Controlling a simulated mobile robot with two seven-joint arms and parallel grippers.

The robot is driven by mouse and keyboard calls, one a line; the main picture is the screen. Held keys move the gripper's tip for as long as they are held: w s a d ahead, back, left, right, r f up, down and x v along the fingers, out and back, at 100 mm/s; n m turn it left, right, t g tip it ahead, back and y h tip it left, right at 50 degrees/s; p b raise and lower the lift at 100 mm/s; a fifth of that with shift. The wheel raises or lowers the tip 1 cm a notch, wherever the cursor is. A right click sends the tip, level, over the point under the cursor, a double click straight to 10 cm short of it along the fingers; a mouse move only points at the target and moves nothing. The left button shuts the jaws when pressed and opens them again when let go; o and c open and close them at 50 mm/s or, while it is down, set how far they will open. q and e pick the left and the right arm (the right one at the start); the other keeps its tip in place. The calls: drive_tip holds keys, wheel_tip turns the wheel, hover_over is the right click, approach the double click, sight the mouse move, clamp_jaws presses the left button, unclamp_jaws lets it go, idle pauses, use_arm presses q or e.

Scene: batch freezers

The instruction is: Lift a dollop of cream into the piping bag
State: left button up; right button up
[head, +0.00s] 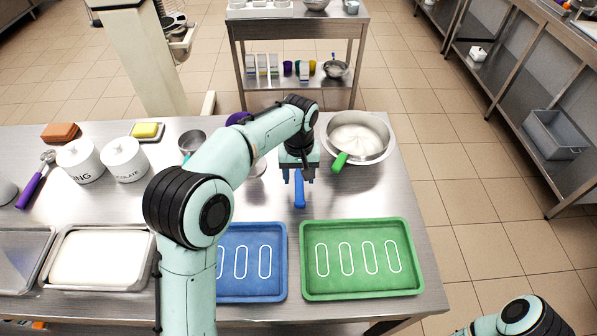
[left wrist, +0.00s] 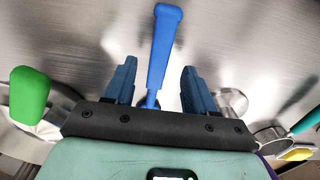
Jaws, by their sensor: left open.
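A steel bowl (head: 384,150) at the back right of the table holds white cream (head: 356,137). A green handle (head: 339,162) leans out over its near rim, and also shows at the left in the left wrist view (left wrist: 29,95). My left gripper (head: 299,176) is open just left of the bowl, pointing down. A blue-handled tool (head: 300,192) lies between its spread fingers in the left wrist view (left wrist: 161,50), with a gap on both sides. The tool's far end is hidden by the gripper. I cannot make out a piping bag; my left arm hides part of the table.
A blue tray (head: 252,291) and a green tray (head: 361,288) with white outlines lie in front. Two white lidded jars (head: 125,160) stand at the left. A teal-handled cup (head: 192,142) stands behind my arm. The table between bowl and green tray is clear.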

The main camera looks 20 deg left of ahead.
sight(299, 184)
use_arm(q)
drive_tip(key=shift+f, duration=1.5)
drive_tip(key=shift+w, duration=0.1)
clamp_jaws()
use_arm(e)
drive_tip(key=shift+f, duration=0.2)
use_arm(q)
drive_tip(key=shift+r, duration=0.1)
wheel_tip(299, 184, up, 10)
drive_tip(key=p, duration=0.1)
use_arm(e)
drive_tip(key=shift+w+r, duration=0.25)
drive_tip(key=shift+r, duration=0.25)
drive_tip(key=shift+w+r, duration=0.2)
drive_tip(key=shift+r, duration=0.3)
use_arm(q)
drive_tip(key=c, duration=0.8)
unclamp_jaws()
clamp_jaws()
